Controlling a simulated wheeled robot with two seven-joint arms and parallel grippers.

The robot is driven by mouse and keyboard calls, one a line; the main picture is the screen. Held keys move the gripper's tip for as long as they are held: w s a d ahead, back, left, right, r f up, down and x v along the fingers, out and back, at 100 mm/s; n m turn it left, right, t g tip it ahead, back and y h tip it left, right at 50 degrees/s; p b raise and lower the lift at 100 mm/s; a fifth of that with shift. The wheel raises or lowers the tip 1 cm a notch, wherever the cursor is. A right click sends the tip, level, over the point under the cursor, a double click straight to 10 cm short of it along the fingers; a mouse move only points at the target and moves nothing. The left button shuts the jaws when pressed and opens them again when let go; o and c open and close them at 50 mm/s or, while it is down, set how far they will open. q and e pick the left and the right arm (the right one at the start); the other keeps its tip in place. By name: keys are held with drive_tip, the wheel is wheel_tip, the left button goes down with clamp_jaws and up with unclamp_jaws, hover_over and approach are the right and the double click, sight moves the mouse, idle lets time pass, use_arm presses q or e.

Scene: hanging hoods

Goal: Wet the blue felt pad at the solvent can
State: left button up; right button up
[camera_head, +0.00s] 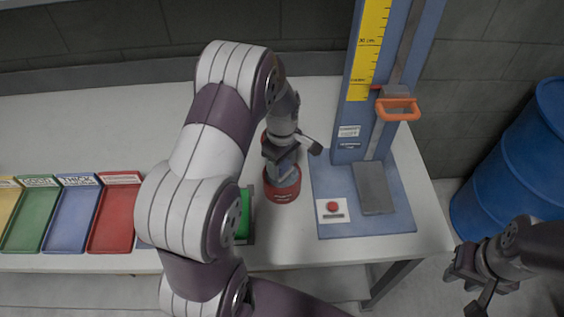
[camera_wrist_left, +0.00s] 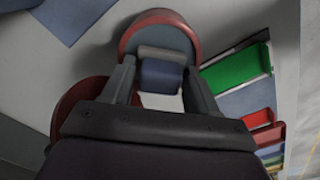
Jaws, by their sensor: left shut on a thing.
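My left gripper (camera_head: 282,158) is shut on the blue felt pad (camera_wrist_left: 162,76), which shows between the fingers in the left wrist view with a grey rounded part beside it. The gripper is over a red can (camera_head: 283,190) near the table's front; its red rim and grey inside show in the wrist view (camera_wrist_left: 128,45). Whether the pad touches the inside cannot be told. A second red can (camera_wrist_left: 82,98) stands close by, partly hidden by the gripper. I cannot read which can is the solvent can. My right gripper (camera_head: 468,285) is open and empty, right of the table.
A tall blue stand with a yellow scale (camera_head: 370,40) and orange handle (camera_head: 398,109) rises from a blue base (camera_head: 335,180) with a red button. Coloured trays, including a red one (camera_head: 115,218), line the table's left front. A blue drum (camera_head: 520,160) stands right.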

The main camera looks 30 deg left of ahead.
use_arm(q)
drive_tip(key=shift+f, duration=0.4)
idle(1.4)
wheel_tip(320, 180, up, 7)
drive_tip(key=p, duration=0.6)
drive_tip(key=shift+f, duration=0.1)
idle(0.5)
